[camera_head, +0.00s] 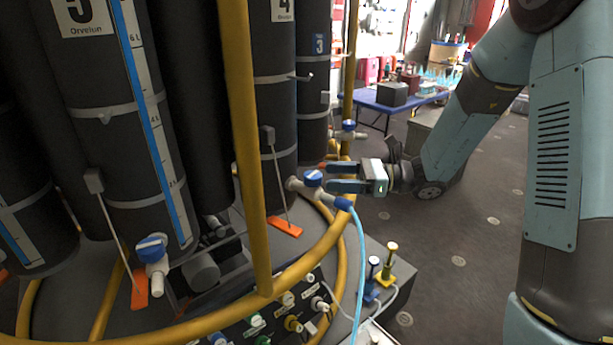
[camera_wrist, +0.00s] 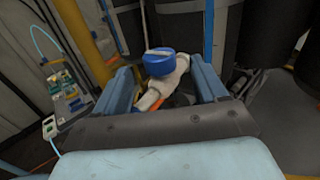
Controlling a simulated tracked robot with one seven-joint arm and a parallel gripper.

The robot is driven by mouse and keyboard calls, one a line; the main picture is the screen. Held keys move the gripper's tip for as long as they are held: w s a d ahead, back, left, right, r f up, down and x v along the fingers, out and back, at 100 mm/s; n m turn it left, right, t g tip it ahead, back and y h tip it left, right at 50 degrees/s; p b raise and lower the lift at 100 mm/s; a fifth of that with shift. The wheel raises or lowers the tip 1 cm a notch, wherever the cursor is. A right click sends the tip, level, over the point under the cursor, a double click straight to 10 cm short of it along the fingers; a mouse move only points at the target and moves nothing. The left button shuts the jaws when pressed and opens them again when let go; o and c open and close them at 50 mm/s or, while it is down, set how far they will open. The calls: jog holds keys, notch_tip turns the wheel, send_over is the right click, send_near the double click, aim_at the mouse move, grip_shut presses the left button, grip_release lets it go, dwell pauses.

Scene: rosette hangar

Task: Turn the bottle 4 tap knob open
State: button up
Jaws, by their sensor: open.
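The bottle 4 tap knob (camera_head: 313,178) is a blue round cap on a pale tap body at the foot of the dark bottle 4 (camera_head: 273,98). My gripper (camera_head: 331,177) is level with the tap, close on its right side, fingers pointing left at the knob. In the wrist view the blue knob (camera_wrist: 160,62) lies ahead between my two spread blue fingers (camera_wrist: 162,80), with clear gaps on both sides. The pale tap body (camera_wrist: 170,82) runs below the knob. I cannot tell whether the fingertips reach past the knob.
A yellow rail (camera_head: 246,120) curves around the bottles, its upright near the tap. Another blue-knobbed tap (camera_head: 151,247) is at bottle 5 (camera_head: 95,60). A light blue hose (camera_head: 360,250) hangs below my gripper. A blue table (camera_head: 400,98) stands behind; open floor lies right.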

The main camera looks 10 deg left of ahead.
aim_at(312, 174)
jog(key=shift+s+a, duration=0.25)
jog(key=shift+a, duration=1.3)
jog(key=shift+s+a, duration=0.2)
jog(key=shift+a, duration=1.3)
